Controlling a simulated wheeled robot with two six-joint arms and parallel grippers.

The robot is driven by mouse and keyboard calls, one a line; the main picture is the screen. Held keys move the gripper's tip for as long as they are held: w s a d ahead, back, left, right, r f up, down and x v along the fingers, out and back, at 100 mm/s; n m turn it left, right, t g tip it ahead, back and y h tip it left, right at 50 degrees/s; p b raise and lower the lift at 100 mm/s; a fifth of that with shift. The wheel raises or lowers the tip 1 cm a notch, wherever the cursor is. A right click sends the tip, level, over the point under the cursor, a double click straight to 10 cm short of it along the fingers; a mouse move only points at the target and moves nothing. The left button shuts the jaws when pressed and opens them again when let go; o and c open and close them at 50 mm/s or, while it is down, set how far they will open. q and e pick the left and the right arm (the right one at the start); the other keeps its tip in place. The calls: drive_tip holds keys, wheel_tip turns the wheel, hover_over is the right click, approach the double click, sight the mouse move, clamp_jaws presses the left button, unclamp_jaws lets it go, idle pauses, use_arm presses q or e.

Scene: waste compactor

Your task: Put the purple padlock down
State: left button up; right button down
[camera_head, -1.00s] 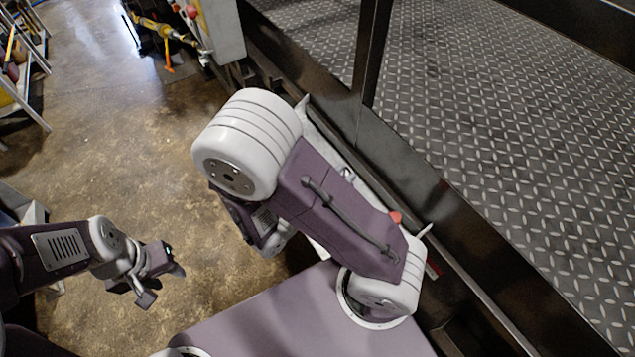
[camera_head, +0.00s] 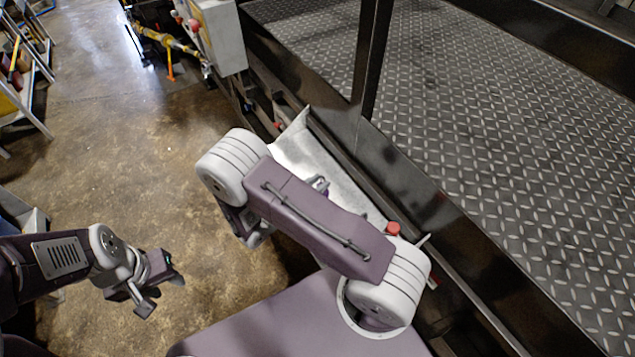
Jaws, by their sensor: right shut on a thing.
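A small silvery piece with a touch of purple (camera_head: 320,184) shows just past the far edge of my right arm's upper link, over the pale metal ledge (camera_head: 345,190). It looks like part of the purple padlock, but most of it is hidden behind the arm. My right gripper is almost wholly covered by the folded right arm; it is shut on the padlock. I cannot tell whether the padlock touches the ledge. My left gripper (camera_head: 163,293) is open and empty above the concrete floor at the lower left.
A red knob (camera_head: 393,229) stands on the ledge close to my right arm. A dark post (camera_head: 370,60) and frame border the diamond-plate surface (camera_head: 500,130) at right. A grey box (camera_head: 218,35) stands at the back.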

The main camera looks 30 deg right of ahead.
drive_tip(key=shift+w+f, duration=0.15)
drive_tip(key=shift+f, duration=0.2)
drive_tip(key=shift+f+b, duration=0.2)
drive_tip(key=shift+b, duration=0.1)
drive_tip(key=c, duration=1.2)
unclamp_jaws()
drive_tip(key=shift+r, duration=0.1)
